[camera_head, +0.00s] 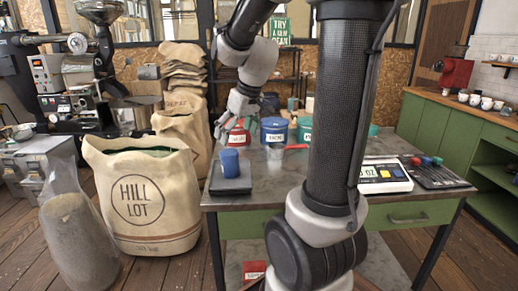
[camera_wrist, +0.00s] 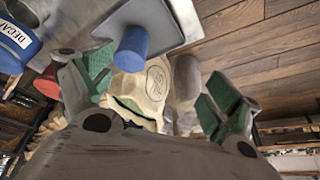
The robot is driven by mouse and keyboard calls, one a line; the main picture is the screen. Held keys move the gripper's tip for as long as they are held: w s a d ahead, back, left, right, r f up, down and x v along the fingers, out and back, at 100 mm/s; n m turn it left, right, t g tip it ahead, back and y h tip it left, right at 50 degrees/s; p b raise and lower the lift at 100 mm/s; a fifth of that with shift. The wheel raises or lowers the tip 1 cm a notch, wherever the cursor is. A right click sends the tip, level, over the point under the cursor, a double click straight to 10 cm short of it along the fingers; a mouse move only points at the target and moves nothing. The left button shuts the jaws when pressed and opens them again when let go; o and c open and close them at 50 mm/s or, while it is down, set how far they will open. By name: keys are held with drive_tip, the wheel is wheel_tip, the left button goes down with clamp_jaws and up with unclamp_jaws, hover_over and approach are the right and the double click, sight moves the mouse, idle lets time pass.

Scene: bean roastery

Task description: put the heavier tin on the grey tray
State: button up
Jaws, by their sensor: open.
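A plain blue cylinder, perhaps a tin (camera_head: 229,162), stands upright on a dark grey flat tray (camera_head: 231,185) at the table's left front corner. The blue cylinder also shows in the wrist view (camera_wrist: 131,48). Behind it stand a red tin (camera_head: 238,137), a blue labelled tin (camera_head: 274,131) and another labelled tin (camera_head: 305,132) partly hidden by my arm. The blue labelled tin reads DECAF in the wrist view (camera_wrist: 14,42). My gripper (camera_head: 241,113) is open and empty, just above the red tin in the head view. Its spread green-padded fingers show in the wrist view (camera_wrist: 158,78).
A glass cup (camera_head: 275,158) and a red-handled item (camera_head: 296,147) are mid-table. A white scale (camera_head: 383,178) and a dark rack (camera_head: 437,176) with small coloured pieces are at the right. A big sack (camera_head: 145,195) stands left of the table. My arm hides the table's middle.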

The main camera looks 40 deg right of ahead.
drive_tip(key=s+a+r+m, duration=0.1)
drive_tip(key=s+a, duration=0.1)
drive_tip(key=s, duration=0.7)
drive_tip(key=s+a+r, duration=0.1)
drive_tip(key=s, duration=0.9)
drive_tip(key=shift+s+a+r+m+h, duration=0.2)
drive_tip(key=shift+a+r+m+h, duration=0.15)
drive_tip(key=shift+a+m+h, duration=0.05)
